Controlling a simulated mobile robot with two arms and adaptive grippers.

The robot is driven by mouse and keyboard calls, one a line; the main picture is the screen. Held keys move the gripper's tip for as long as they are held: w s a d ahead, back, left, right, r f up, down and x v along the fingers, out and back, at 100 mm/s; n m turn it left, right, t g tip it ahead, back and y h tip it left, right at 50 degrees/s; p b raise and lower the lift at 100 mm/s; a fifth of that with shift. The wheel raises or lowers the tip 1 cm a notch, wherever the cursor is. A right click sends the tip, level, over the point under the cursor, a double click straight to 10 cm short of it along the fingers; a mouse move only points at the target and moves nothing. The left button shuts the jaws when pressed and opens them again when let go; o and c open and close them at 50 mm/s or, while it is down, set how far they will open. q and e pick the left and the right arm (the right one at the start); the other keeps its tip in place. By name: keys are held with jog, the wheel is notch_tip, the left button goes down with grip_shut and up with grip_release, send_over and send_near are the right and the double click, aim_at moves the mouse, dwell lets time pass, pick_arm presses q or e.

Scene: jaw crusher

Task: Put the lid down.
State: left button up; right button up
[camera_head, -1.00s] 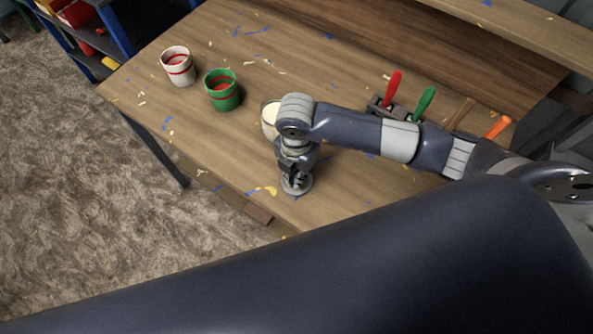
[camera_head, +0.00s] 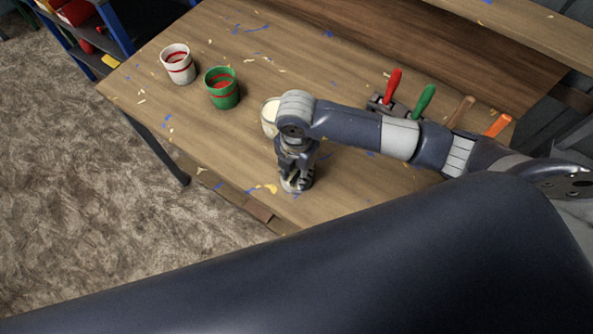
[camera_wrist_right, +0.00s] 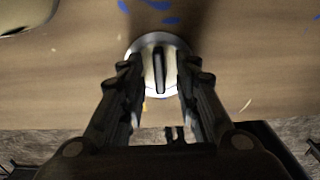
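The round pale lid (camera_wrist_right: 143,45) with a dark bar handle (camera_wrist_right: 158,70) lies flat on the wooden table, near its front edge. My right gripper (camera_head: 298,178) points down over the lid, which shows only in part below it in the head view (camera_head: 291,188). In the right wrist view, the fingers of my right gripper (camera_wrist_right: 159,78) stand apart on either side of the handle, with gaps between them and it. My left gripper is not in view.
A white cup (camera_head: 269,118) stands just behind my right wrist, partly hidden. A green cup (camera_head: 222,92) and a white cup with red bands (camera_head: 178,66) stand farther left. A tool holder with coloured handles (camera_head: 424,102) is at the right.

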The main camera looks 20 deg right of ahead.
aim_at(296, 175)
notch_tip(296, 175, up, 11)
jog(key=b, duration=0.2)
jog(key=shift+r, duration=0.2)
dwell(0.4)
